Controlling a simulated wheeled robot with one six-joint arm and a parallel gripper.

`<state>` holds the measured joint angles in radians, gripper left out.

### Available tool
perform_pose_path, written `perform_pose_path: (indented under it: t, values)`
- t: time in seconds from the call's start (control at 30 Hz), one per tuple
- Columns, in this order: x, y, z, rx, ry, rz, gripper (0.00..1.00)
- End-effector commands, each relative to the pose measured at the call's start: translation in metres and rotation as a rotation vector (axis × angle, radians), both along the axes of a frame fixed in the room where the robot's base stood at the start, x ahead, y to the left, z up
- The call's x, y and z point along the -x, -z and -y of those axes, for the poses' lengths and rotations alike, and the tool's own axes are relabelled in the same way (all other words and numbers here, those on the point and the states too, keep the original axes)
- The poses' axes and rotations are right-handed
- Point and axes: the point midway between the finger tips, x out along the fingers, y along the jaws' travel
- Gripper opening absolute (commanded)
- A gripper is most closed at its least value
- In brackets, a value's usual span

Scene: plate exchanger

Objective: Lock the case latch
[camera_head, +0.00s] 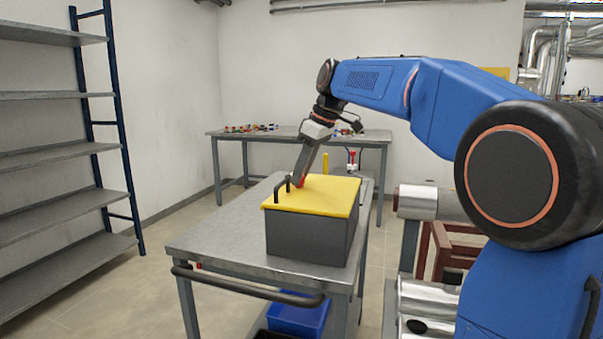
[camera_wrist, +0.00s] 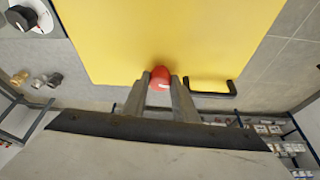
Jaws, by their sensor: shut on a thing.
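The case (camera_head: 310,237) is a dark grey box with a yellow lid (camera_head: 325,197), and it stands on a metal cart. The lid looks closed. Its black handle (camera_head: 283,190) stands up at the left edge of the lid, and it also shows in the wrist view (camera_wrist: 212,88). A red latch knob (camera_wrist: 160,77) sits at the lid's edge beside the handle. My gripper (camera_head: 301,184) reaches down to it from above. In the wrist view the two fingers (camera_wrist: 160,84) are closed around the red knob, one on each side. The lower part of the latch is hidden.
The metal cart (camera_head: 220,240) has bare top to the left of the case and a dark push bar (camera_head: 245,286) in front. A blue bin (camera_head: 299,317) sits below. A workbench (camera_head: 262,136) with small parts stands behind, and shelves (camera_head: 60,155) stand at the left.

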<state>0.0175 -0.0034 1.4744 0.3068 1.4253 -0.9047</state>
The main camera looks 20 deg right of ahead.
Motion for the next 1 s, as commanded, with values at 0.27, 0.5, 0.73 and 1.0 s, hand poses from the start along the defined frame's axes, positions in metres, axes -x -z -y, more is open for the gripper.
perform_pose_path:
  t: [0.27,0.5,0.73,1.0]
  values:
    - [0.002,-0.0003,-0.0023,0.0,0.221,0.002,0.03]
    - [0.0028,-0.0006,-0.0037,0.0,0.451,0.002,0.03]
    - [0.0027,-0.0004,-0.0057,0.0,0.667,0.003,0.03]
    - [0.0026,-0.0004,-0.0074,0.0,0.925,0.003,0.03]
